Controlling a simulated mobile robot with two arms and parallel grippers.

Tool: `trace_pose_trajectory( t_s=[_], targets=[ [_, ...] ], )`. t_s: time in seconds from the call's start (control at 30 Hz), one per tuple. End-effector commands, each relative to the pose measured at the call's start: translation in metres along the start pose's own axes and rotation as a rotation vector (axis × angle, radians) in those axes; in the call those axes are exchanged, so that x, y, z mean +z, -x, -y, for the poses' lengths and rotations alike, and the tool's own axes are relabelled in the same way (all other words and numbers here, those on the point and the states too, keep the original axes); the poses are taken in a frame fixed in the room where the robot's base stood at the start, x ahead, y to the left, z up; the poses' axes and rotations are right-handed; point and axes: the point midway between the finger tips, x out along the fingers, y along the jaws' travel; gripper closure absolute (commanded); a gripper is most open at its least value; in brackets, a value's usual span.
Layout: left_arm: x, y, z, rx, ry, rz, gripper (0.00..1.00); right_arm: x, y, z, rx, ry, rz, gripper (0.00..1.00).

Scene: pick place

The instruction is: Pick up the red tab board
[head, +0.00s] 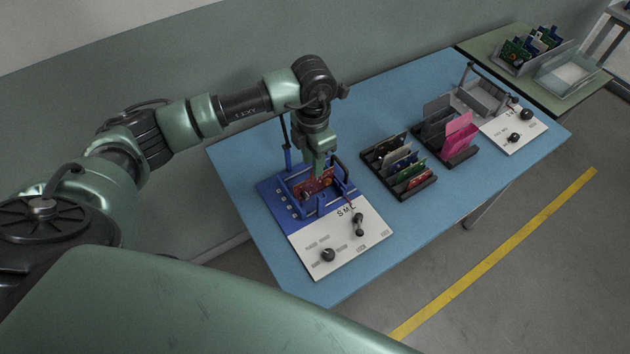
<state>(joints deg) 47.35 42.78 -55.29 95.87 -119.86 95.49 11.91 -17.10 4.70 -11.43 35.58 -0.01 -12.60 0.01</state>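A red board (309,188) sits in the blue fixture (283,203) on the blue and white test station at the left of the table. My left gripper (319,172) points down right over this board, at its upper edge. The fingertips are small and partly merge with the board, so I cannot tell whether they are shut on it. A board with a red part (417,182) also stands at the front of the black rack (402,194), apart from my gripper. My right gripper is not in view.
A second black rack with pink (457,136) and grey boards stands right of the first. Another station with a white panel (513,131) is farther right. A green table (480,51) behind holds bins with boards. The blue table's front right is clear.

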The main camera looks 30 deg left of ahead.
Motion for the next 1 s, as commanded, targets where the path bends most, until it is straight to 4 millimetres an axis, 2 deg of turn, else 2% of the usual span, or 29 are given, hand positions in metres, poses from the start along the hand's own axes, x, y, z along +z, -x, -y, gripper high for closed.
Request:
trace_pose_trajectory(
  t_s=[0.33, 0.43, 0.73, 0.77, 0.87, 1.0],
  targets=[
    [0.0, -0.043, 0.001, -0.006, -0.002, -0.003, 0.69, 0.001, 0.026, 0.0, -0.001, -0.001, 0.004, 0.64],
    [0.001, -0.059, 0.001, -0.006, -0.001, 0.0, 0.69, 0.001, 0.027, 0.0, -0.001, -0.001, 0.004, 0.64],
    [0.001, -0.067, 0.001, -0.005, -0.003, 0.003, 0.69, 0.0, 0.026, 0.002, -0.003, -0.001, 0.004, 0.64],
    [0.001, -0.067, 0.001, -0.005, -0.003, 0.003, 0.72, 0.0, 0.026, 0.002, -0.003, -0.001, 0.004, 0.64],
    [0.001, -0.067, 0.001, -0.005, -0.003, 0.003, 1.0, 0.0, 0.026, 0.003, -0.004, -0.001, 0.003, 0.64],
    [0.001, -0.067, 0.001, -0.005, -0.003, 0.003, 1.0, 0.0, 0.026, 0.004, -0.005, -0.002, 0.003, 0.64]
  ],
)
